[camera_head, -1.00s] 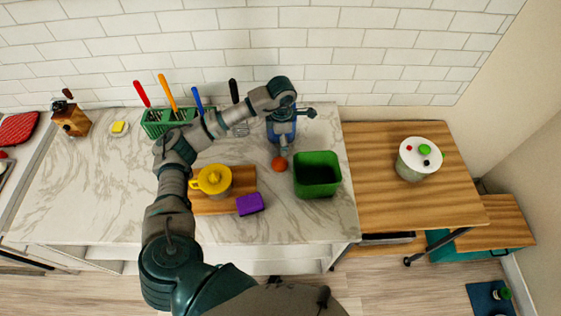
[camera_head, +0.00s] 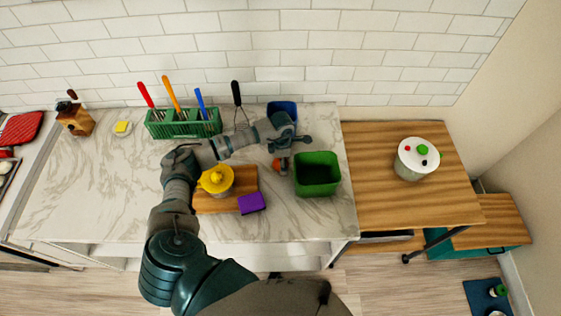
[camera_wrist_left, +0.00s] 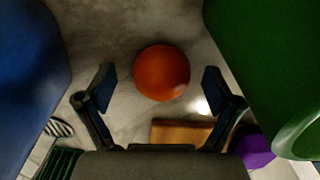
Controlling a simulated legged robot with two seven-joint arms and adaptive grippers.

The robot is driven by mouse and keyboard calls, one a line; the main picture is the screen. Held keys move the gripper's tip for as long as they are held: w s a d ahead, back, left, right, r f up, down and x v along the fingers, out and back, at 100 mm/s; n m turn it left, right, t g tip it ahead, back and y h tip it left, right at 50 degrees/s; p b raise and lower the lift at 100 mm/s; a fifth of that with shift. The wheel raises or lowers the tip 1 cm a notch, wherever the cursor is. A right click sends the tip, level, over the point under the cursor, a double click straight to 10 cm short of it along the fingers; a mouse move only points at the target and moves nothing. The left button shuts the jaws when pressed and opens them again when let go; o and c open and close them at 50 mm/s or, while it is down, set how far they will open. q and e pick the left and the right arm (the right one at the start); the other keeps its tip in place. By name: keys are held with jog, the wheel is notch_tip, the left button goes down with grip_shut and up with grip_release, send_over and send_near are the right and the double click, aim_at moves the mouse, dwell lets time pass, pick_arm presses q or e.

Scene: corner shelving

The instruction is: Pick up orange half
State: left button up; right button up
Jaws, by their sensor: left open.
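The orange half (camera_wrist_left: 162,72) is a round orange piece on the marble counter. In the left wrist view it lies just beyond and between the two open fingers of my left gripper (camera_wrist_left: 158,95), not gripped. My right gripper is not in view.
A green bin (camera_head: 317,190) stands close on the right and a blue container (camera_head: 283,107) behind. A cutting board (camera_head: 244,180) with a yellow juicer (camera_head: 216,180) and a purple sponge (camera_head: 251,203) lie to the left and front. A green rack (camera_head: 184,129) holds utensils.

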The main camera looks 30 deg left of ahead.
pick_arm(q)
jog(key=shift+d, duration=0.1)
jog(key=c, duration=1.2)
jog(key=shift+r, duration=0.1)
jog(key=shift+c, duration=0.2)
